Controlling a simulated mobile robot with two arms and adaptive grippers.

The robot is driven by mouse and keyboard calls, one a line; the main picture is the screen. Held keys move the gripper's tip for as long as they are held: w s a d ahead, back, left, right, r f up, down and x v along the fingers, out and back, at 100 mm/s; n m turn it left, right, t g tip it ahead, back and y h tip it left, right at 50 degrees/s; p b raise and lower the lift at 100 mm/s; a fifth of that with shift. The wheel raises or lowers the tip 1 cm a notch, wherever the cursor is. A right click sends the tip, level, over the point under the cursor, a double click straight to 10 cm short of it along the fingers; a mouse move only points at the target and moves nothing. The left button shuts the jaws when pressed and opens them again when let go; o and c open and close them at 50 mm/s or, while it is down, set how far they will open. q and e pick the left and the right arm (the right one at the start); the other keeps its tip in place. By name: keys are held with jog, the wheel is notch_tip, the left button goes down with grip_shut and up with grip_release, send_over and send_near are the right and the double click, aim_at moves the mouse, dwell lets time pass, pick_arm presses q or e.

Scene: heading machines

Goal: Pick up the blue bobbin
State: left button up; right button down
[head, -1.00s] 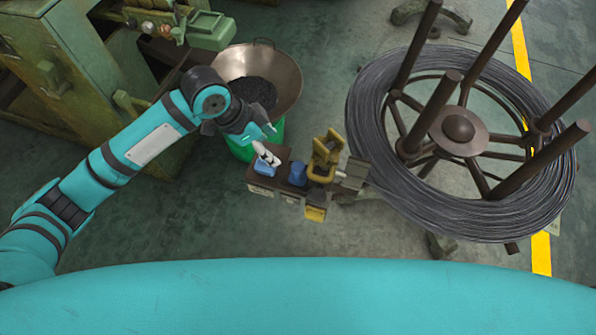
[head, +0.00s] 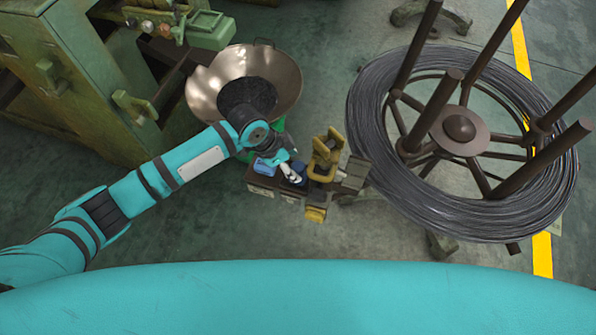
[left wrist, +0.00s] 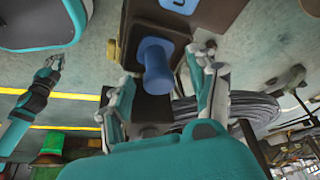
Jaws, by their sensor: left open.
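The blue bobbin (head: 300,177) stands on a dark, narrow stand (head: 262,183) in the head view, partly hidden by my left gripper (head: 289,170). In the left wrist view the bobbin (left wrist: 155,62) is a blue cylinder with a wider flange, between the two spread fingers of my left gripper (left wrist: 163,75). The fingers look apart from it, one on each side, and the gripper is empty. My right gripper (left wrist: 52,68) shows small at the left of the wrist view; its jaw state is unclear.
Another blue item (head: 264,168) lies left of the bobbin on the stand. A yellow fixture (head: 325,155) rises close on its right. A large wire coil (head: 375,175) stands farther right. A metal bowl (head: 205,85) and a green machine (head: 75,70) are at the left.

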aim_at(293, 167)
pick_arm(q)
jog(key=x, duration=0.4)
jog(key=shift+s+d, duration=0.1)
jog(key=shift+s, duration=0.1)
grip_shut()
